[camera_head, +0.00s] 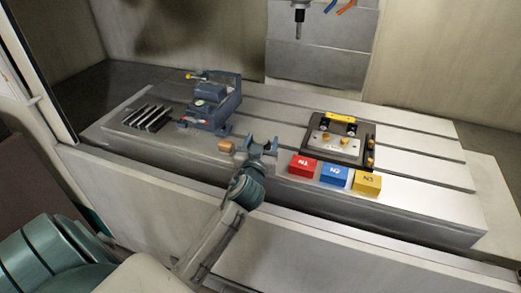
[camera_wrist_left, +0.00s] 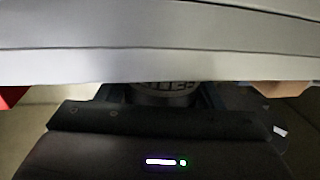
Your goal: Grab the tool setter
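The tool setter seems to be the dark, round piece with raised lettering (camera_wrist_left: 168,88) in the left wrist view; its upper part is cut off by a pale edge across the picture. It stands between the fingers of my left gripper (camera_wrist_left: 165,98), which look spread, with narrow gaps at its sides. In the head view my left gripper (camera_head: 259,147) is low at the front of the grey machine table, fingers apart; the piece between them is mostly hidden. My right gripper is not in view.
An orange-brown block (camera_head: 226,146) lies close left of the gripper. Red (camera_head: 302,165), blue (camera_head: 334,175) and yellow (camera_head: 367,183) blocks stand to its right. A blue-grey device (camera_head: 212,100) and a fixture plate (camera_head: 338,148) are behind. A spindle (camera_head: 299,22) hangs above.

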